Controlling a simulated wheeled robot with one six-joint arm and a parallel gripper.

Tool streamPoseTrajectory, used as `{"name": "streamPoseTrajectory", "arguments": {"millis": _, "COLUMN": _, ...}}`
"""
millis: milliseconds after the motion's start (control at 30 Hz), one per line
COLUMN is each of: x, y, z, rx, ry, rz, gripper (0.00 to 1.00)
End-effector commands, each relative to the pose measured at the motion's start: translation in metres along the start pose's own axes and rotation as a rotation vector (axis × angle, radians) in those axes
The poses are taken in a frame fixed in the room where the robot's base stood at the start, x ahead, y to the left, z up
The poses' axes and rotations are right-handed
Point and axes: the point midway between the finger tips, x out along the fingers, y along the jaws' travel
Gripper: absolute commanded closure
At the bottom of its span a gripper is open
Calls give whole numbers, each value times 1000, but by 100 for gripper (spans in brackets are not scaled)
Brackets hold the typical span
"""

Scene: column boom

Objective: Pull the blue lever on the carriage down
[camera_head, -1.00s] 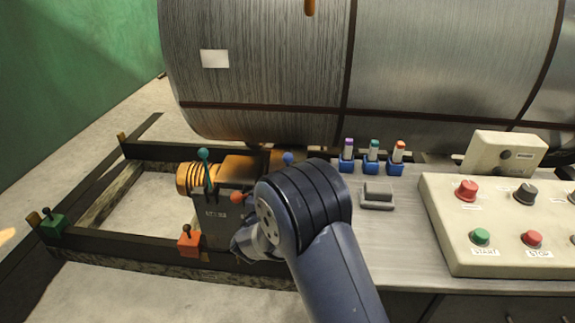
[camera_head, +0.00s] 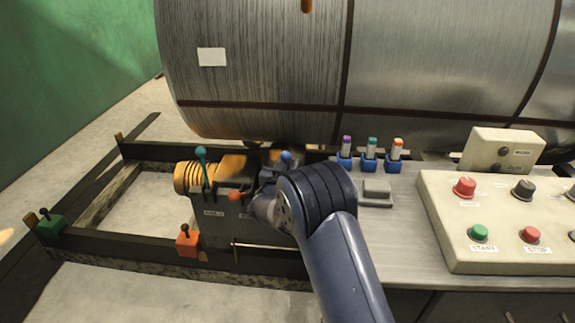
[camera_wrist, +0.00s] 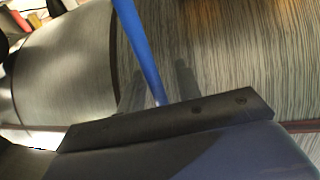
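The carriage (camera_head: 216,222) is a dark and orange machine at the end of the frame, below the big metal drum. The blue lever (camera_head: 286,156) shows its round knob upright at the carriage's right side; my arm hides its lower part. In the wrist view a blue rod (camera_wrist: 140,48), seemingly this lever, runs down from the top edge between my fingers. In the head view my wrist hides the fingers.
A teal lever (camera_head: 202,165) and a red-knobbed lever (camera_head: 235,196) stand left of the blue one. An orange block (camera_head: 187,241) sits on the near rail. Coloured markers (camera_head: 371,150) and a button panel (camera_head: 500,215) lie right. The drum (camera_head: 260,70) rises close behind.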

Motion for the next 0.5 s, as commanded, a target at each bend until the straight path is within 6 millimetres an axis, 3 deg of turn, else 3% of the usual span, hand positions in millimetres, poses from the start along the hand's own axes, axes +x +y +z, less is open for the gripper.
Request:
{"name": "streamPoseTrajectory", "arguments": {"millis": 100, "x": 0, "y": 0, "z": 0, "rx": 0, "ry": 0, "rz": 0, "gripper": 69}}
{"name": "streamPoseTrajectory", "arguments": {"millis": 500, "x": 0, "y": 0, "z": 0, "rx": 1, "ry": 0, "rz": 0, "gripper": 100}}
